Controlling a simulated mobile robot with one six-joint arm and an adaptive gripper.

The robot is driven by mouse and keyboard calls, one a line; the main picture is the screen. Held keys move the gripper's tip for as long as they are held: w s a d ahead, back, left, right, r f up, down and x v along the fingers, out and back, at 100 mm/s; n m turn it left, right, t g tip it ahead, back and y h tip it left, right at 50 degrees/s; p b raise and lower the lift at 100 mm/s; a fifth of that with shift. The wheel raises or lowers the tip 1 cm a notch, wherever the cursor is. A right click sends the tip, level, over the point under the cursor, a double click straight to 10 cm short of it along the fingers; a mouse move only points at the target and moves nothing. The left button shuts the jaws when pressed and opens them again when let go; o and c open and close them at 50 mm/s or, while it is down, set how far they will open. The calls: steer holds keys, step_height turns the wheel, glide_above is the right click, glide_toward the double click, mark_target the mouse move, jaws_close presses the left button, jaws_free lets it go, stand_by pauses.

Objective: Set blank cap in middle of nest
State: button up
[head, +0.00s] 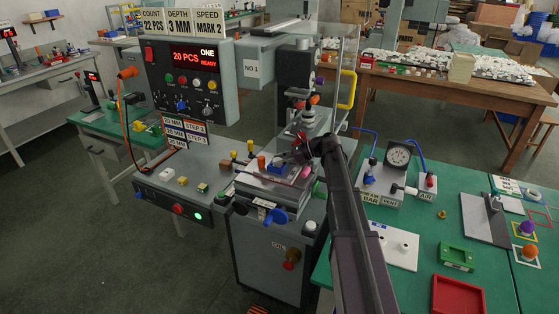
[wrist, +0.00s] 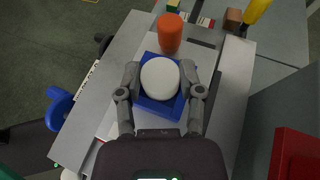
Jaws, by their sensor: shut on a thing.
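The blank cap (wrist: 160,78) is a white round piece. In the wrist view it sits between the two fingers of my gripper (wrist: 160,84), which is shut on it. The blue nest (wrist: 152,106) shows directly beneath and around the cap; I cannot tell whether the cap touches it. In the head view my gripper (head: 300,153) is over the pad printer's work table, and it hides the cap. A bit of the blue nest (head: 276,168) shows there beside the gripper.
An orange cylinder (wrist: 170,34) stands close beyond the nest; it also shows in the head view (head: 261,163). The printer's upright column and head (head: 296,75) and a clear guard rise behind my gripper. A blue knob (wrist: 60,107) sticks out at the table's edge.

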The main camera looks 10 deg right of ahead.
steer(key=shift+f, duration=0.1)
steer(key=o, duration=0.8)
steer(key=shift+r+p, duration=3.05)
